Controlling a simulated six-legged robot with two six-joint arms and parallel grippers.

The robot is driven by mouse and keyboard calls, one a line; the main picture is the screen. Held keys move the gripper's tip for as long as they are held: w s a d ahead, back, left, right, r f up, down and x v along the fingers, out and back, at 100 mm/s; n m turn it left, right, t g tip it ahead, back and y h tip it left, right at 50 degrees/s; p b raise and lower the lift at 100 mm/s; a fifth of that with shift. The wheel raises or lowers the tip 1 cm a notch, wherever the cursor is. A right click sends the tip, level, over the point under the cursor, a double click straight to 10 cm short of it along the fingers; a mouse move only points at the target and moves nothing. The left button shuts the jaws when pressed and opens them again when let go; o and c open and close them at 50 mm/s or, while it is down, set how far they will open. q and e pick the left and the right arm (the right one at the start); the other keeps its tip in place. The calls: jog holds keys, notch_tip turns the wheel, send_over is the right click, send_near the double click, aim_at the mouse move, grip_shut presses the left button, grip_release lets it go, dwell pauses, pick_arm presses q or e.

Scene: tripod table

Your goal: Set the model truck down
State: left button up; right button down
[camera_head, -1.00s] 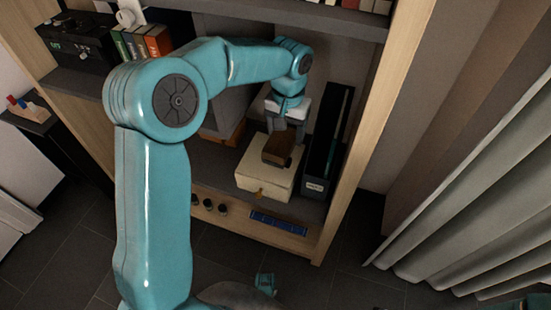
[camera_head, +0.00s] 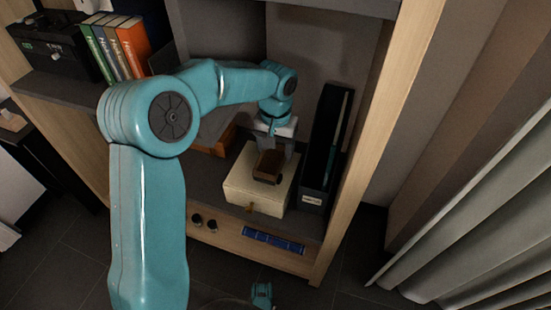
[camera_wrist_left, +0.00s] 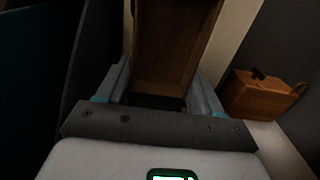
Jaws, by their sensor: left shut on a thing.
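The model truck (camera_head: 269,167) is a small brown block-like body, seen at the cream box (camera_head: 240,190) on the lower shelf. My left gripper (camera_head: 273,148) comes from above and behind and is shut on the truck. In the left wrist view the truck (camera_wrist_left: 170,45) fills the space between the two grey fingers, and part of it is cut off at the top. I cannot tell whether the truck's underside touches the box lid.
A dark upright file holder (camera_head: 318,165) stands close to the right of the box. An orange-brown wooden container (camera_head: 220,147) is to the left; one also shows in the wrist view (camera_wrist_left: 258,95). Books (camera_head: 125,45) stand on the upper left shelf. A blue strip (camera_head: 272,240) lies along the shelf front.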

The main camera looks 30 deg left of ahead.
aim_at(276, 153)
pick_arm(q)
notch_tip(276, 153, down, 2)
jog(key=shift+f+b, duration=0.2)
jog(key=shift+b, duration=0.2)
jog(key=shift+f, duration=0.15)
jog(key=shift+f, duration=0.2)
jog(key=o, duration=1.3)
jog(key=shift+c, duration=0.2)
notch_tip(276, 153, up, 12)
jog(key=p, duration=0.5)
jog(key=shift+r, duration=0.2)
